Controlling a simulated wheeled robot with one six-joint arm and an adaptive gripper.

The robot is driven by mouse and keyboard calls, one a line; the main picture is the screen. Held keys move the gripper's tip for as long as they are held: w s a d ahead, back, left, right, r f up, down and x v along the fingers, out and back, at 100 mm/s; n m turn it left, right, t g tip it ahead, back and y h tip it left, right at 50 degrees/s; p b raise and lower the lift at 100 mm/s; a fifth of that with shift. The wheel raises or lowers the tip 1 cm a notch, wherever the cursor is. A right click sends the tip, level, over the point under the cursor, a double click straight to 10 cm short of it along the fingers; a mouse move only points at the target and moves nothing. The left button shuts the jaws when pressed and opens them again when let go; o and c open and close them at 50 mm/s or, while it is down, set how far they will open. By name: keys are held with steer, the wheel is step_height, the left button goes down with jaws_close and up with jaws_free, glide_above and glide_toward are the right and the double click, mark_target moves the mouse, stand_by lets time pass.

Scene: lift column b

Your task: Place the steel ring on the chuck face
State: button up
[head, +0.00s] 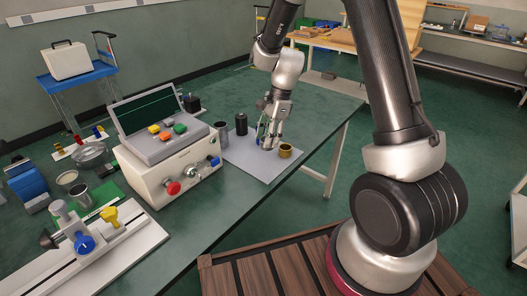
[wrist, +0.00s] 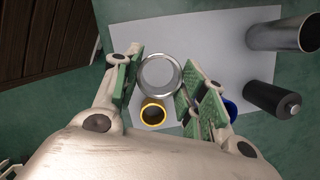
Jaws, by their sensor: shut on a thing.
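My gripper (head: 269,138) is over the grey mat on the bench. In the wrist view its green-padded fingers are shut on a shiny steel ring (wrist: 160,74), whose round opening faces the camera. In the head view I cannot clearly make out the ring among the fingers. The chuck face (head: 193,173) appears to be the small round metal part on the front of the cream machine, to the left of my gripper and apart from it.
A brass cup (head: 286,150) stands on the grey mat (head: 262,165), close to my gripper; it also shows in the wrist view (wrist: 153,112). A black cylinder (head: 241,124) and a steel cylinder (head: 221,133) stand near the machine (head: 165,165). The mat's front part is clear.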

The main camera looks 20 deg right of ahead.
steer(key=shift+f, duration=3.5)
steer(key=shift+f, duration=0.1)
steer(key=o, duration=1.1)
